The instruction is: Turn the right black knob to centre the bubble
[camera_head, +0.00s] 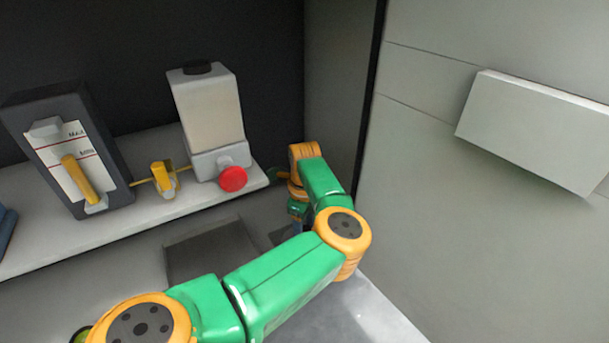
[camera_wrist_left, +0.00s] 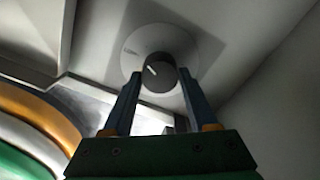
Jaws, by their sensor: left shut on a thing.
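A round black knob (camera_wrist_left: 157,74) with a white pointer line shows in the left wrist view, in front of a pale round dial plate (camera_wrist_left: 192,46) with small unreadable lettering. The pointer line slants up to the left. My left gripper (camera_wrist_left: 159,84) has one blue finger on each side of the knob and is shut on it. In the head view my green and orange left arm reaches to the shelf's right end, and its own links mostly hide the gripper there. The knob does not show in the head view. No bubble is visible in either view. My right gripper is out of view.
A grey shelf (camera_head: 40,236) carries a dark unit (camera_head: 99,140) with a yellow lever, a yellow valve (camera_head: 163,178), and a white bottle unit (camera_head: 212,110) with a red knob (camera_head: 233,179). A white box (camera_head: 535,128) juts from the right wall.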

